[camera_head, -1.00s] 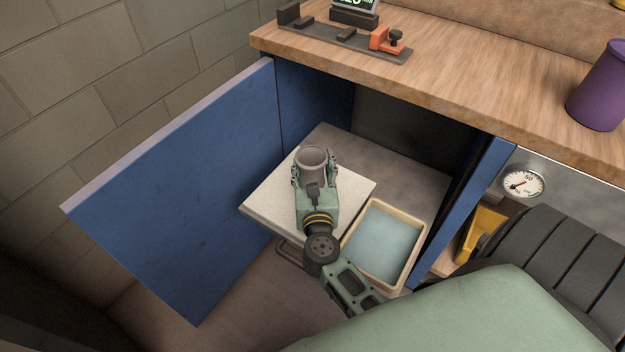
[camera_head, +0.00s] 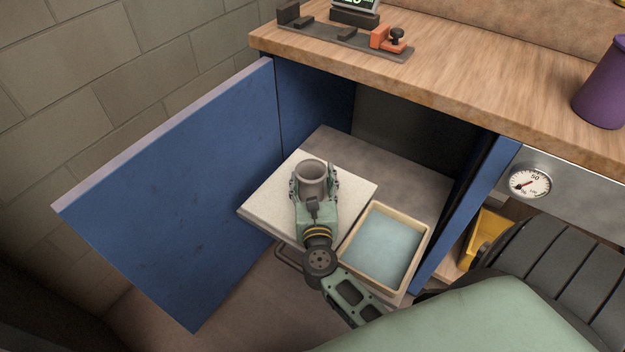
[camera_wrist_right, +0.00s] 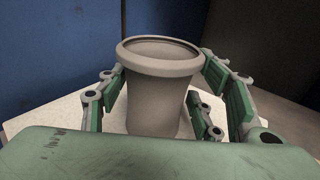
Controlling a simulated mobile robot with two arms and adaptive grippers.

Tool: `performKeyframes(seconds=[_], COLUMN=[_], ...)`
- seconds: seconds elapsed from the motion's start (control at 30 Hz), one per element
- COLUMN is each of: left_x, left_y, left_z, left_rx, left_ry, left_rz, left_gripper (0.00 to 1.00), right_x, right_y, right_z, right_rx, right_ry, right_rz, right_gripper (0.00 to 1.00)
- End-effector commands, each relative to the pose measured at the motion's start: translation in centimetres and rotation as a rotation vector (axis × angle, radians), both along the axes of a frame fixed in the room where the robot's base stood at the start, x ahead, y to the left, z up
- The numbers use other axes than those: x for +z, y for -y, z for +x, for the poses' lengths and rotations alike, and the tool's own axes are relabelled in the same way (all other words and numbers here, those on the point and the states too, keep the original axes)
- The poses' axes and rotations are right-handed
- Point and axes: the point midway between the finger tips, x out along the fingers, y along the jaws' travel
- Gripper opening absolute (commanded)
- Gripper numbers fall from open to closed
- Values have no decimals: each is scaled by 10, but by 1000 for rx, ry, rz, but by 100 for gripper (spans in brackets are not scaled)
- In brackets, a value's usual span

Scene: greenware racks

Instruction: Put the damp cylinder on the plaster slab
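The damp cylinder (camera_head: 312,183) is a grey-brown, open-topped cup with a thick rim. It stands upright over the pale plaster slab (camera_head: 262,205) inside the open cabinet. My right gripper (camera_head: 314,180) is around it, one finger on each side. In the right wrist view the cylinder (camera_wrist_right: 158,95) is between the green fingers of the right gripper (camera_wrist_right: 165,95), with narrow gaps along its wall, so the fingers look open. The slab (camera_wrist_right: 55,125) shows beneath; the contact at the cylinder's base is partly hidden by my gripper. My left gripper is not in view.
A cream-rimmed tray (camera_head: 344,250) with a pale blue inside lies right of the slab. The blue cabinet door (camera_head: 165,200) stands open at left. The wooden worktop (camera_head: 450,85) overhangs the cabinet, with a purple container (camera_head: 605,90) on it. The shelf behind the slab is clear.

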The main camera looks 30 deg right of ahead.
Motion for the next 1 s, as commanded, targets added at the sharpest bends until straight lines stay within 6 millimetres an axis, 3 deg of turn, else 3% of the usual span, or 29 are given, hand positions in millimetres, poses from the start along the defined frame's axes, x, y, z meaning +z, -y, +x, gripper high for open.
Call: performKeyframes(seconds=[0.1, 0.5, 1.0], left_x=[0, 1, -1], left_y=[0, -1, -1], left_z=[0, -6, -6], left_rx=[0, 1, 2], left_ry=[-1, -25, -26], left_rz=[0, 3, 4], left_gripper=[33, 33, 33], right_x=[0, 3, 6], right_y=[0, -1, -51], right_z=[0, -2, -86], right_rx=[0, 1, 0], right_ry=[0, -1, -2], right_rz=[0, 1, 1], right_gripper=[72, 72, 72])
